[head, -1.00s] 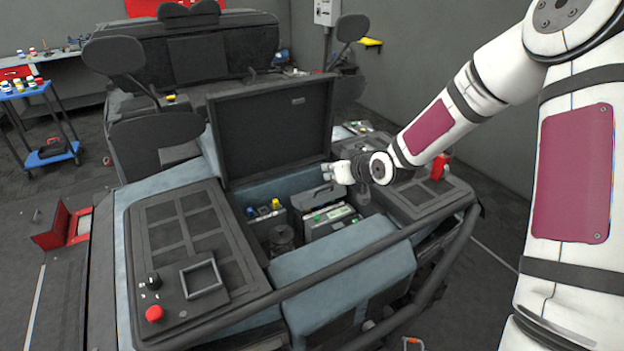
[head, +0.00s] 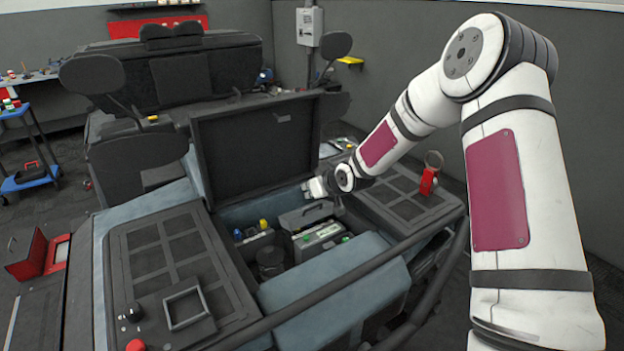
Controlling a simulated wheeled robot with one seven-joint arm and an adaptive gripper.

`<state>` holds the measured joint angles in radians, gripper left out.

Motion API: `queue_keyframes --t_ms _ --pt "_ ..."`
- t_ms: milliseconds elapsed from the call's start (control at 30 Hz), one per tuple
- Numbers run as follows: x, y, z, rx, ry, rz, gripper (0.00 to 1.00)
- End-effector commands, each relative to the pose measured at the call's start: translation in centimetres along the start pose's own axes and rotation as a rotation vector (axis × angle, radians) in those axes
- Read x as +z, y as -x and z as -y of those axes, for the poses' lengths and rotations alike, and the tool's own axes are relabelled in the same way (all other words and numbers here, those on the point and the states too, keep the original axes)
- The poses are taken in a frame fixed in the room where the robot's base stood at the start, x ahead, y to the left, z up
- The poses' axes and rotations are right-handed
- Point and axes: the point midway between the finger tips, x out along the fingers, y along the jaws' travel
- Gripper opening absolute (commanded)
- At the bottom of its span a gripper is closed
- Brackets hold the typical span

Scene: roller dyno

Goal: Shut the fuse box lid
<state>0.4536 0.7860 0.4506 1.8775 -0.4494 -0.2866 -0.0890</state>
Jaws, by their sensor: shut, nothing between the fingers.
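The fuse box appears to be the small grey box (head: 318,242) inside the open compartment, with green parts on its top. Its grey lid (head: 304,215), with a handle-like bar, stands raised at the box's back edge. My gripper (head: 315,188) is shut and empty, just above and behind the raised lid. From this view I cannot tell whether the fingers touch the lid.
A large dark cover (head: 258,150) stands open behind the compartment. A battery-like block (head: 255,236) with blue and yellow caps and a dark round part (head: 270,262) sit left of the box.

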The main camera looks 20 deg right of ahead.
Motion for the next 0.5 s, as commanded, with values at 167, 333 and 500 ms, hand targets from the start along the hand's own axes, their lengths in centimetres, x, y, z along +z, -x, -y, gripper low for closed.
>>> queue_keyframes --t_ms 167,333,500 --pt "1.4 0.9 0.1 0.000 0.002 -0.002 0.00" --pt "1.9 0.9 0.0 0.000 0.002 -0.004 0.00" --pt "1.9 0.9 0.0 0.001 0.002 -0.004 0.00"
